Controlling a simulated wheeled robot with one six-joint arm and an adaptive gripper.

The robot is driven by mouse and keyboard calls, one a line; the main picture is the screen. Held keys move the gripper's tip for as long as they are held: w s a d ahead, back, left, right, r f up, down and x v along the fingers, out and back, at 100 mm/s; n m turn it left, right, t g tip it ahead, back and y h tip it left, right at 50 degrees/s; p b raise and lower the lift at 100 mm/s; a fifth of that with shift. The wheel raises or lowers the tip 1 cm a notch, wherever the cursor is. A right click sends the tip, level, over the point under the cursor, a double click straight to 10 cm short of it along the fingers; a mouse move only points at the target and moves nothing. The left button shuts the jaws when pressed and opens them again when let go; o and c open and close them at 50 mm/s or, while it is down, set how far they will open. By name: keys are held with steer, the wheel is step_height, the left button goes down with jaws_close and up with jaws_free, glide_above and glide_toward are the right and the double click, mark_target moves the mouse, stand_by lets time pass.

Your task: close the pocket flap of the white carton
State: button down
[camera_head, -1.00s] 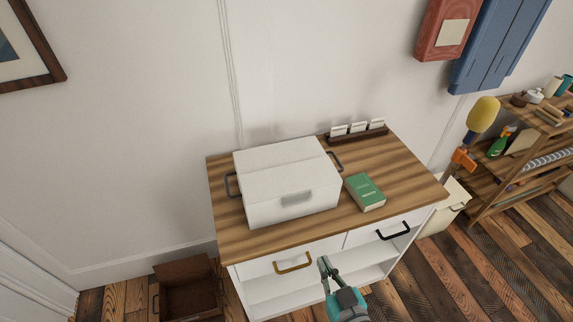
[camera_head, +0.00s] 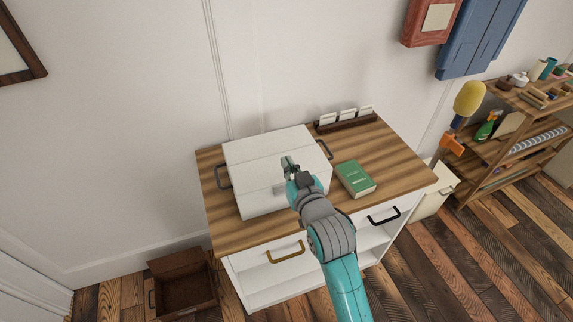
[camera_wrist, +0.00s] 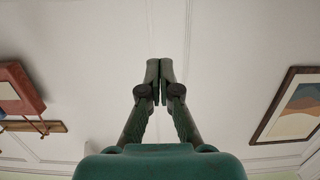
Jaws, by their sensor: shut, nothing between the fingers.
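The white carton (camera_head: 256,158) sits on the wooden top of a white cabinet, with a dark handle at each side. Its top looks flat. My gripper (camera_head: 288,161) is in front of the carton's front right part in the head view and hides part of its front and the pale grey patch there. I cannot tell whether it touches the carton. In the wrist view my gripper's fingers (camera_wrist: 160,68) are together and empty, against a pale wall or ceiling. The pocket flap cannot be told apart clearly.
A green book (camera_head: 355,179) lies right of the carton. A dark card holder (camera_head: 346,120) stands behind at the wall. The cabinet top (camera_head: 395,160) is bare at the right. An open brown box (camera_head: 183,285) stands on the floor at left.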

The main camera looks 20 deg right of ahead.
glide_above(275, 157)
steer(key=s, duration=0.3)
steer(key=shift+f, duration=0.55)
steer(key=shift+w+f, duration=0.2)
steer(key=shift+f, duration=1)
steer(key=shift+w+f, duration=0.1)
steer(key=shift+f, duration=0.75)
steer(key=shift+w+f, duration=0.15)
steer(key=shift+f, duration=0.8)
